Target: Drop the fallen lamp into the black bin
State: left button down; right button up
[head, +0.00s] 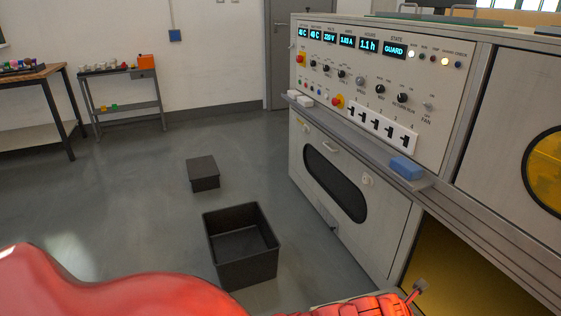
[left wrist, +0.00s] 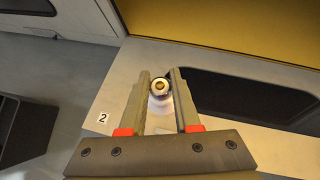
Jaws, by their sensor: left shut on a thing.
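The lamp (left wrist: 159,87) shows end-on in the left wrist view, with a round metallic base and a pale body below it. My left gripper (left wrist: 160,82) is shut on it, one finger on each side. The open black bin (head: 248,271) stands on the floor at the lower middle of the head view and looks empty. A dark box wall at the left of the left wrist view (left wrist: 27,130) may be the same bin. In the head view my red left arm crosses the bottom edge; I cannot make out the lamp there. My right gripper is out of view.
A smaller dark box (head: 203,174) stands on the floor behind the bin. The control cabinet (head: 345,185) with a protruding ledge and a blue block (head: 406,168) fills the right side. Tables stand far left. Floor around the bin is clear.

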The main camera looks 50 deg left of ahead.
aim_at(230, 248)
jog(key=u, duration=0.4)
jog(key=i+u, duration=0.15)
jog(key=u, duration=0.3)
jog(key=l+u, duration=0.1)
jog(key=u, duration=0.3)
jog(key=i+l+u, duration=0.1)
jog(key=u, duration=0.75)
jog(key=i+l+u, duration=0.15)
jog(key=l, duration=0.15)
jog(key=k+j, duration=0.05)
